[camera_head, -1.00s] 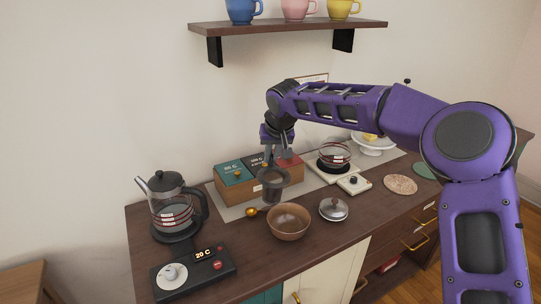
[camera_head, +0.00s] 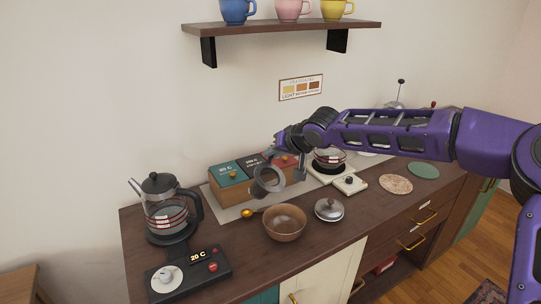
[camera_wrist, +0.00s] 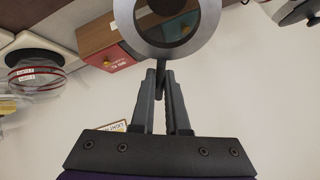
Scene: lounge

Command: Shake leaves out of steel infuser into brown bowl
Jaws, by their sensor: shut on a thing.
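The steel infuser (camera_head: 255,184) is tilted on its side in the air, its round rim turned toward the head camera. It is above and slightly left of the brown bowl (camera_head: 285,233), not touching it. My gripper (camera_head: 288,168) is shut on the infuser's handle; the wrist view shows the narrow handle between the fingertips (camera_wrist: 162,76) and the wide steel rim (camera_wrist: 126,22) beyond them. Leaves cannot be made out in the infuser. The bowl stands upright on the counter; no leaves show in its visible inside.
A glass kettle (camera_head: 168,211) stands at left. A scale (camera_head: 350,184) and coasters (camera_head: 396,184) are at right.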

